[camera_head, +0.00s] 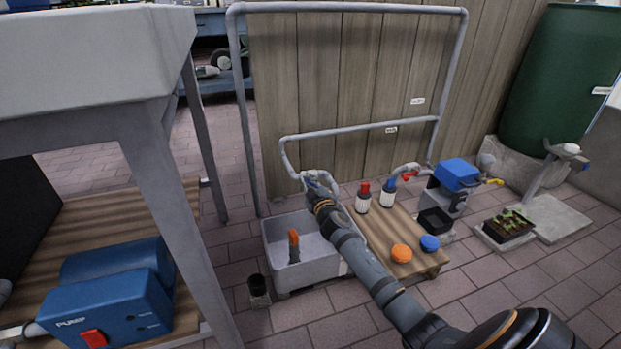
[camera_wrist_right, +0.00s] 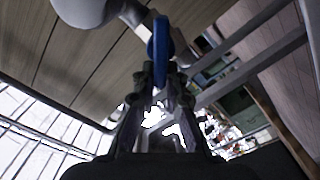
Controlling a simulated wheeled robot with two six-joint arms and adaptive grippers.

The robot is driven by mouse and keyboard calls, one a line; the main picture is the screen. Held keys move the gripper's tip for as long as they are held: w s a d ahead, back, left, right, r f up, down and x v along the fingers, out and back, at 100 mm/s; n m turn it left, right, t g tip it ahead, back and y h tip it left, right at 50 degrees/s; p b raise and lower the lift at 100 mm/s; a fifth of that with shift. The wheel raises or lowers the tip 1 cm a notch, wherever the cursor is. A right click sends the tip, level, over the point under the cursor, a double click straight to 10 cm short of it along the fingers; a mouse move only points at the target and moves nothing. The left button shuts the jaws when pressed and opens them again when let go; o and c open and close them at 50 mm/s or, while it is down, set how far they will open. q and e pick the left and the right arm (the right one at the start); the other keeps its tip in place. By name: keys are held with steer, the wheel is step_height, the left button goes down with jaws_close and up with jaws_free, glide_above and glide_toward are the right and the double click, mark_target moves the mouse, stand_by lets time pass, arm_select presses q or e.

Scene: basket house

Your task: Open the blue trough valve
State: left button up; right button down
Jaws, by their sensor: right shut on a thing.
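The blue valve handle (camera_wrist_right: 161,36) is a narrow blue lever on a pale grey pipe fitting (camera_wrist_right: 84,8) in the right wrist view. My right gripper (camera_wrist_right: 161,78) is shut on its end. In the head view my right gripper (camera_head: 317,183) is at the end of the grey pipe above the trough (camera_head: 324,270), and it mostly hides the handle. The trough is a pale grey open box on the floor, with an orange-topped object (camera_head: 293,237) inside. My left gripper is not in view.
A low wooden platform (camera_head: 371,239) right of the trough bears two bottles (camera_head: 363,197), an orange lid (camera_head: 401,253) and a blue lid (camera_head: 429,243). A blue-topped pump (camera_head: 457,175) stands behind it. A grey pipe frame (camera_head: 350,8) and wooden wall (camera_head: 340,80) stand behind. A sink (camera_head: 90,60) fills the left.

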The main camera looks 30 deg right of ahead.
steer(key=n, duration=0.3)
steer(key=f+n, duration=0.1)
steer(key=shift+a+n, duration=0.3)
steer(key=shift+a, duration=0.05)
steer(key=shift+a+f+n, duration=0.1)
steer(key=shift+f+n, duration=0.2)
steer(key=shift+n, duration=0.85)
steer(key=shift+a+f+n, duration=0.1)
steer(key=shift+f+n, duration=0.2)
steer(key=shift+n, duration=0.85)
steer(key=c, duration=1.4)
jaws_free()
steer(key=shift+w+d, duration=0.1)
steer(key=v, duration=1.2)
